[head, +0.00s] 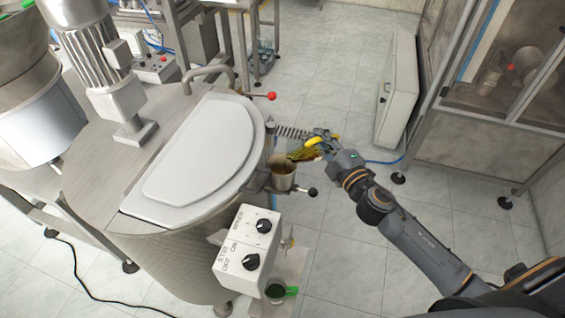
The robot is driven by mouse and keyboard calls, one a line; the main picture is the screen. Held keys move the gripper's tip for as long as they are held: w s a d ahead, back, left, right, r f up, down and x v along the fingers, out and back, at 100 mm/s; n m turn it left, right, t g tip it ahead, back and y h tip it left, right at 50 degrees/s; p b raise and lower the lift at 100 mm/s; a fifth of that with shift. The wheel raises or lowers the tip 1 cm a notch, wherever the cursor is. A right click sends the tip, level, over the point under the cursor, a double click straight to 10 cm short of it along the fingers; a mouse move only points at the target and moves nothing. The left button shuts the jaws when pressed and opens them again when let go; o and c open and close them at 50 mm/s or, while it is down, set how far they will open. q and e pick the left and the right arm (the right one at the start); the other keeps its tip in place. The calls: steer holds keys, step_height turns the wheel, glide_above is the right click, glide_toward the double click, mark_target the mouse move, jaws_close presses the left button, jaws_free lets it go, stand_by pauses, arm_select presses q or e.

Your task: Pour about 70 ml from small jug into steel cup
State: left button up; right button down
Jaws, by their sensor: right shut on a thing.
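A steel cup (282,177) stands upright at the right side of the big steel vessel, its inside looking brownish. The small jug (301,154), yellow-olive, is just above and to the right of the cup, tilted toward it. My right gripper (320,147) is shut on the jug. The jug's mouth is close over the cup's rim; I cannot tell whether liquid is flowing. Part of the jug is hidden by the gripper. My left gripper is not in view.
The steel vessel (180,235) with its grey lid (205,150) fills the left. A black-knobbed lever (312,191) sticks out beside the cup.

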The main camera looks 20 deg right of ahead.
mark_target(337, 139)
steer(key=shift+a+r, duration=0.1)
steer(key=shift+d+m+b, duration=0.35)
steer(key=shift+d+m, duration=0.55)
steer(key=shift+d, duration=0.35)
steer(key=shift+d+f+m+b, duration=0.3)
steer(key=shift+f+m+b, duration=0.05)
steer(key=shift+f, duration=0.2)
steer(key=shift+d+f+m+b, duration=0.3)
steer(key=shift+f+m+b, duration=0.05)
steer(key=shift+f, duration=0.15)
steer(key=shift+d+r+m+p, duration=0.2)
steer(key=shift+r+m+p, duration=0.05)
steer(key=shift+m+p, duration=0.1)
steer(key=shift+w+d+m+y, duration=0.15)
steer(key=shift+m+y, duration=0.15)
steer(key=shift+m, duration=0.25)
